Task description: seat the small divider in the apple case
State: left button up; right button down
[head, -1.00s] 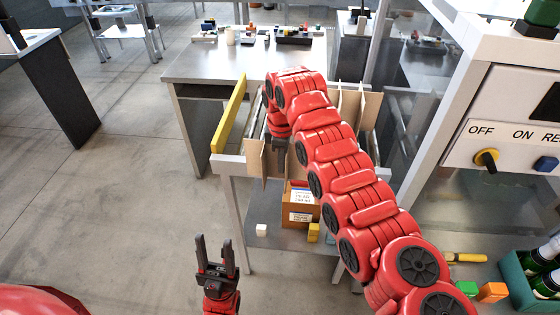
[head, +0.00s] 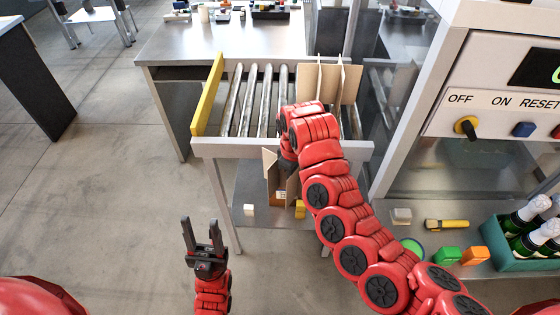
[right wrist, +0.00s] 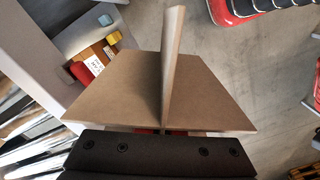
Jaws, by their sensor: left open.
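The small divider (head: 270,162), crossed brown card panels, hangs in front of the roller table's near edge. It fills the middle of the right wrist view (right wrist: 115,90). My right gripper (head: 288,160) is shut on it; its fingertips are hidden. A brown box with a white label (right wrist: 104,50) is on the lower shelf, partly hidden by the divider in the head view; I cannot read whether it is the apple case. A larger set of upright card panels (head: 328,78) stands on the rollers. My left gripper (head: 202,232) is open and empty over the floor.
The roller table (head: 215,148) has a yellow side rail (head: 207,95) and bare rollers at left. A white block (head: 249,210) and a yellow block (head: 300,209) are on the shelf. A bottle crate (head: 520,262) and control panel stand at right.

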jog(key=s+d+f+m, duration=0.5)
jog(key=d+f+m, duration=0.1)
jog(key=d+f, duration=0.2)
jog(key=s+d+f+m, duration=0.5)
jog(key=s+d+f, duration=0.1)
jog(key=d+f, duration=0.2)
jog(key=shift+s+f+m, duration=0.15)
jog(key=shift+f+m, duration=0.25)
jog(key=shift+f, duration=0.3)
